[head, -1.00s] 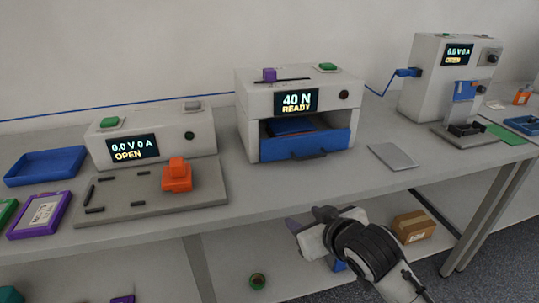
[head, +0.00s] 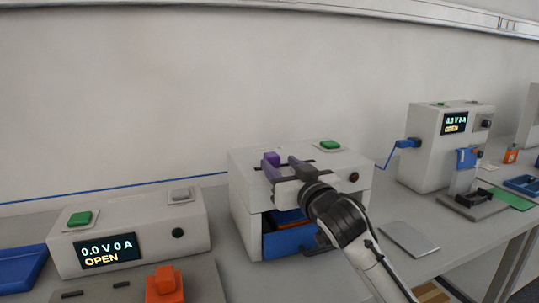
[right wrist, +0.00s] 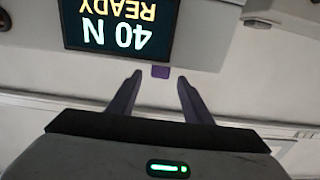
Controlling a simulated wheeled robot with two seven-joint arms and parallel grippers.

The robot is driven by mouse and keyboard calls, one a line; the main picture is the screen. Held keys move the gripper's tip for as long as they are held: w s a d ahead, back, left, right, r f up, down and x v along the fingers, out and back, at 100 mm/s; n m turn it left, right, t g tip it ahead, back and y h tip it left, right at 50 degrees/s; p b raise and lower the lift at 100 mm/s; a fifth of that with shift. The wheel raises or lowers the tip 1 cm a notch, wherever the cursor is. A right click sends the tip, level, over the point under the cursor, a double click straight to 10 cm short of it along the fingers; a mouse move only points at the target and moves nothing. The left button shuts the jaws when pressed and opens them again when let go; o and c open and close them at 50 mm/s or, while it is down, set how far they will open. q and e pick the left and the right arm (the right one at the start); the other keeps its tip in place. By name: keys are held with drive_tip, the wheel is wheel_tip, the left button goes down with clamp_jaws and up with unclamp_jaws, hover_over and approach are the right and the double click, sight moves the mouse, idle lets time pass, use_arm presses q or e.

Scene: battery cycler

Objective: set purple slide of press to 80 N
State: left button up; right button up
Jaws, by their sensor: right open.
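The press (head: 245,195) is a white box, and a small purple slide (head: 271,159) stands at a slot on its top. My right gripper (head: 281,167) is open in front of the press's upper front, its dark fingers pointing toward the slide. In the right wrist view the slide (right wrist: 160,72) shows small between and just beyond the two open fingertips (right wrist: 160,78), apart from both. The press display (right wrist: 118,25) reads 40 N READY there, upside down; in the head view my gripper hides it. My left gripper is not in view.
A green button (head: 328,145) is on the press top, and a blue drawer (head: 290,240) is below. A cycler box (head: 130,235) stands left and another (head: 440,155) right. A grey plate (head: 409,238) lies to the press's right.

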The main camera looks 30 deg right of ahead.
sight(275, 160)
drive_tip(key=x, duration=0.6)
drive_tip(key=shift+w+p, duration=0.2)
drive_tip(key=shift+p, duration=0.2)
clamp_jaws()
